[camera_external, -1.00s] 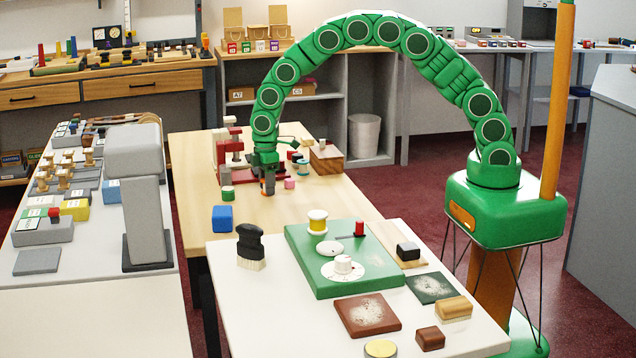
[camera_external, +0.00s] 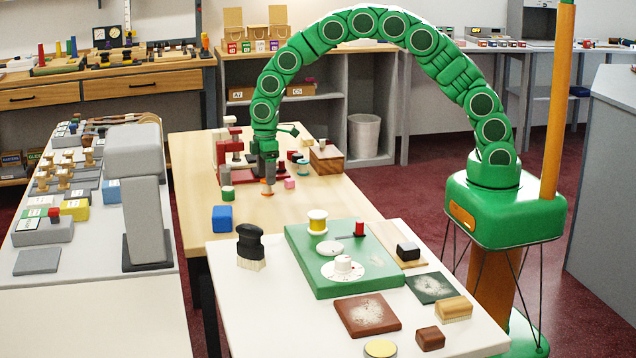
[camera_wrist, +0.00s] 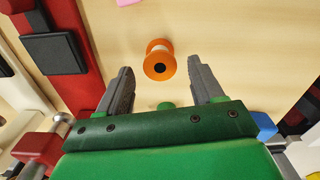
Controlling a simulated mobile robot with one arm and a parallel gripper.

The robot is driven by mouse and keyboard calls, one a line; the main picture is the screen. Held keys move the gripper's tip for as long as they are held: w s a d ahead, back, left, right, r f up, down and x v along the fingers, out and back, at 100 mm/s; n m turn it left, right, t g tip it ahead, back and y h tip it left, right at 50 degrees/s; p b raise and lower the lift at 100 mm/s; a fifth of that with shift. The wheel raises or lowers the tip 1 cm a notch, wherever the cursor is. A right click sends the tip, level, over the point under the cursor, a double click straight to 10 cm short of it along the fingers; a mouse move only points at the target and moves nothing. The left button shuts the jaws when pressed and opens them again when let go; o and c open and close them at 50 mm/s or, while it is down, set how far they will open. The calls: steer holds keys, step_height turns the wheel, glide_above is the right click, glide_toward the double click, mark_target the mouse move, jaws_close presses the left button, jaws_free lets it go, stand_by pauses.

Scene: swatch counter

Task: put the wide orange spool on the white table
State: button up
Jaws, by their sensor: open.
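The orange spool (camera_external: 268,188) stands on the light wood table (camera_external: 185,155), beneath my gripper (camera_external: 268,174). In the wrist view the spool (camera_wrist: 160,62) is seen from above, with a dark centre hole. My gripper (camera_wrist: 159,75) is open and empty, its two grey fingers pointing toward the spool, one to each side in the picture. In the outside view the fingertips are just above the spool. The white table (camera_external: 225,310) is at the front, nearer the outside camera.
The white table carries a green board (camera_external: 300,245), a brush (camera_external: 251,248), a yellow spool (camera_external: 317,222) and several blocks and pads. Its front left is bare. A blue block (camera_external: 222,218) and a green spool (camera_external: 228,193) stand on the wood table, near a red stand (camera_external: 222,165).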

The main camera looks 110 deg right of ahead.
step_height(320, 180, up, 9)
steer(key=s+a+r, duration=0.9)
steer(key=s+a, duration=0.1)
steer(key=s, duration=0.1)
steer(key=s+a+r, duration=0.1)
steer(key=s+a, duration=0.3)
steer(key=s, duration=0.7)
steer(key=s+a+r+m+g, duration=0.1)
steer(key=s+a, duration=0.4)
steer(key=s, duration=0.6)
steer(key=s+a+r, duration=0.2)
steer(key=s+a, duration=0.2)
steer(key=s, duration=0.7)
steer(key=shift+s+a+r+m+g, duration=0.3)
steer(key=shift+s+a+m, duration=0.05)
steer(key=shift+m, duration=0.05)
steer(key=shift+o, duration=0.5)
steer(key=shift+s+a, duration=0.1)
steer(key=shift+s, duration=0.4)
steer(key=shift+f, duration=0.1)
